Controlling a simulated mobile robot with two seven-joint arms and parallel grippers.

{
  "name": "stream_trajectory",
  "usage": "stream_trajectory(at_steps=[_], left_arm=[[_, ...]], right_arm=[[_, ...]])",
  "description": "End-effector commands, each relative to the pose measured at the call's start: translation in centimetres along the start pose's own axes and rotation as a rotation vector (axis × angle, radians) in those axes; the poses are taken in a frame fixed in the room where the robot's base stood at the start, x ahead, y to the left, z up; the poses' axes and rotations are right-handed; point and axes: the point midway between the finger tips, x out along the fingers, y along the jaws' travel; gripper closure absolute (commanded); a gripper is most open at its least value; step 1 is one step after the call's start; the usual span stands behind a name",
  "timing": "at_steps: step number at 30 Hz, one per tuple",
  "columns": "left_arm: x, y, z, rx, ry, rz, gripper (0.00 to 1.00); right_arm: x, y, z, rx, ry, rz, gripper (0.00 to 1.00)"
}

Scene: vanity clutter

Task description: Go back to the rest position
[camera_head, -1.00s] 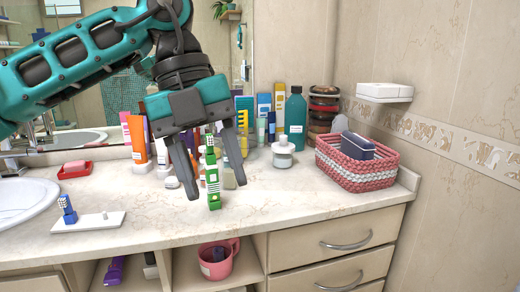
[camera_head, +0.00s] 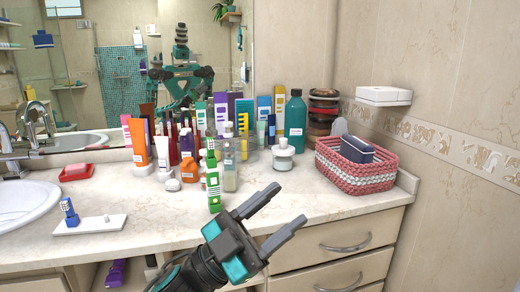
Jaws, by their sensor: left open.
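My left gripper (camera_head: 287,205) is at the bottom middle of the head view, in front of the counter's front edge. Its two fingers are spread apart with nothing between them, and they point up and to the right. My right gripper is not in view.
Several bottles and tubes, including a teal bottle (camera_head: 295,120), stand behind. A pink-and-white basket (camera_head: 352,178) is at right. A white tray (camera_head: 98,222) and the sink (camera_head: 22,203) are at left.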

Motion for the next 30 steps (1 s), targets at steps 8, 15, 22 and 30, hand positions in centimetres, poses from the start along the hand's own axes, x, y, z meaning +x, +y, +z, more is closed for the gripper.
stream_trajectory(at_steps=[8, 15, 22, 30], left_arm=[[-13.0, 0.4, 8.4, -0.147, -0.472, -0.449, 0.46], [-28.4, 6.8, 12.1, -0.297, -0.979, -0.668, 0.46], [-38.7, 13.7, 11.0, -0.421, -1.331, -0.723, 0.46], [-41.4, 15.8, 10.1, -0.459, -1.428, -0.724, 0.46]], right_arm=[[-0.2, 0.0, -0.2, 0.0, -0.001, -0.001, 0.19], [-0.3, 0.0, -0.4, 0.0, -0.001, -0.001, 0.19], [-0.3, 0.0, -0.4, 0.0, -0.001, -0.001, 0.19], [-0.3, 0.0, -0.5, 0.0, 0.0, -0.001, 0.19]])
